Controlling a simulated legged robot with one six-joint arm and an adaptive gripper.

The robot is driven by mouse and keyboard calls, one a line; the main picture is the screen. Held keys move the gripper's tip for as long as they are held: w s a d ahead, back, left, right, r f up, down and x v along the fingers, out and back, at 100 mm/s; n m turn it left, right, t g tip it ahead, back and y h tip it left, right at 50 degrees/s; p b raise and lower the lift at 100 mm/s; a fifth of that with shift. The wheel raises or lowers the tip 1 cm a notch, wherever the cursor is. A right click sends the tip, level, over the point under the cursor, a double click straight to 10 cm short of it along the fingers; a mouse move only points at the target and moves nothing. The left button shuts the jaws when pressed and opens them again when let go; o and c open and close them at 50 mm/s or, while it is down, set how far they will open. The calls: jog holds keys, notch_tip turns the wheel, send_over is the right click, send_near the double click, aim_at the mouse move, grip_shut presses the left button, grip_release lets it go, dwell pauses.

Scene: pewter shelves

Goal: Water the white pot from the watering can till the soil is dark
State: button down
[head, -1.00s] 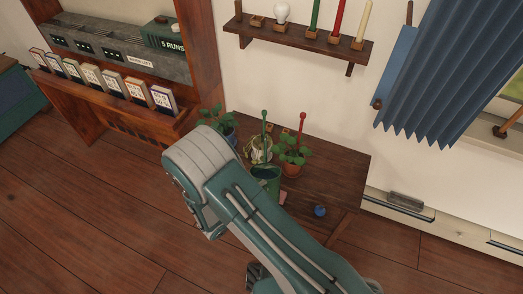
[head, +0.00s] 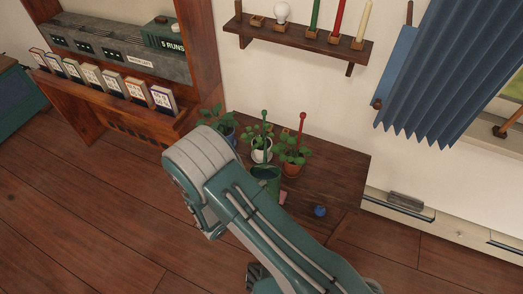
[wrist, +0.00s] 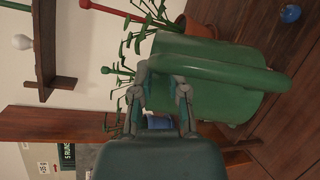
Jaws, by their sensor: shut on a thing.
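The white pot (head: 259,156) stands on the low wooden table between a blue pot and a terracotta pot, with an upright green plant in it. Its soil is too small and covered to judge. The green watering can (head: 266,174) is just in front of the white pot, partly behind my arm. In the wrist view the can (wrist: 215,75) fills the middle. My gripper (wrist: 165,95) is shut on the can at its near side. The white pot is hidden there behind the can. I cannot make out any water stream.
The terracotta pot (head: 292,169) is close on the right of the can, the blue pot (head: 227,133) on the left. A blue ball (head: 320,211) lies on the table (head: 343,172). A wall shelf (head: 300,40) hangs above. The table's right part is mostly clear.

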jog(key=shift+s+f+m+t+h, duration=0.1)
jog(key=shift+f+m+t+h, duration=0.45)
jog(key=shift+f, duration=1.3)
jog(key=shift+s+f+m+t+h, duration=0.1)
jog(key=shift+f+m+t+h, duration=0.35)
jog(key=shift+f, duration=1.45)
jog(key=shift+s+f+m+t+h, duration=0.1)
jog(key=shift+f+m+t+h, duration=0.4)
jog(key=shift+f, duration=1.35)
jog(key=shift+m, duration=0.3)
jog(key=shift+r, duration=2.55)
